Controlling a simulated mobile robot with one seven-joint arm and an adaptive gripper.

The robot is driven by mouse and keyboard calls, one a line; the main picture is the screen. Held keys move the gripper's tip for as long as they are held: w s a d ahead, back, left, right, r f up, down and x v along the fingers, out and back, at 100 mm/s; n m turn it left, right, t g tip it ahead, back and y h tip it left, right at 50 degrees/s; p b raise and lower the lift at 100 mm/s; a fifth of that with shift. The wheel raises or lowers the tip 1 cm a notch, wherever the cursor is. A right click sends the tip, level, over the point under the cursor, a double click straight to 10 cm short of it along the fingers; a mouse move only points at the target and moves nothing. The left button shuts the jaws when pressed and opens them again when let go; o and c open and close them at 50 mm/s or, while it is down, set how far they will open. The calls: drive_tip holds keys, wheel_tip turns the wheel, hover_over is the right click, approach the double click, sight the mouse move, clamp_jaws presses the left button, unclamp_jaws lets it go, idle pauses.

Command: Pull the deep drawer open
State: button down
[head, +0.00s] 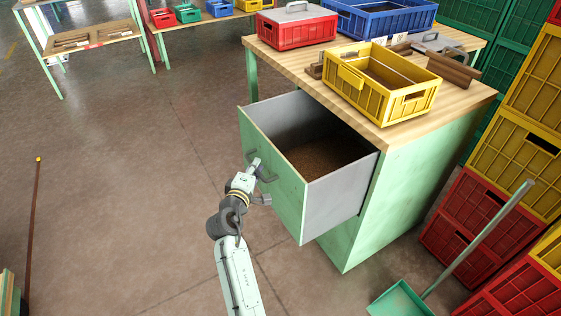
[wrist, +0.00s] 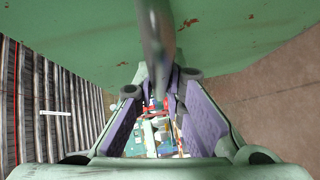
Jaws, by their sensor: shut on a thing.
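The deep drawer (head: 340,196) is a green-fronted grey box pulled well out of the green workbench, with a brown floor showing inside. Its green front (head: 285,186) faces left, with a dark grey bar handle (head: 266,176) on it. My gripper (head: 255,171) is at this handle, shut on it, and partly hides it. In the wrist view the handle (wrist: 156,40) runs from the top middle down between the purple finger pads of my gripper (wrist: 157,92). The green drawer front (wrist: 230,30) fills the top of that view.
The bench top (head: 330,88) carries a yellow crate (head: 400,106), a red crate (head: 290,34) and a blue crate. Stacked crates (head: 460,215) and a green dustpan (head: 400,301) stand right of the bench. The floor (head: 130,180) left of the drawer is clear.

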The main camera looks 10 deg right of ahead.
drive_tip(key=s+a+b, duration=0.1)
drive_tip(key=s+a, duration=0.2)
drive_tip(key=a, duration=0.6)
drive_tip(key=shift+s, duration=0.15)
drive_tip(key=shift+a, duration=0.1)
drive_tip(key=c, duration=1.7)
unclamp_jaws()
drive_tip(key=shift+o, duration=0.2)
drive_tip(key=v, duration=1.2)
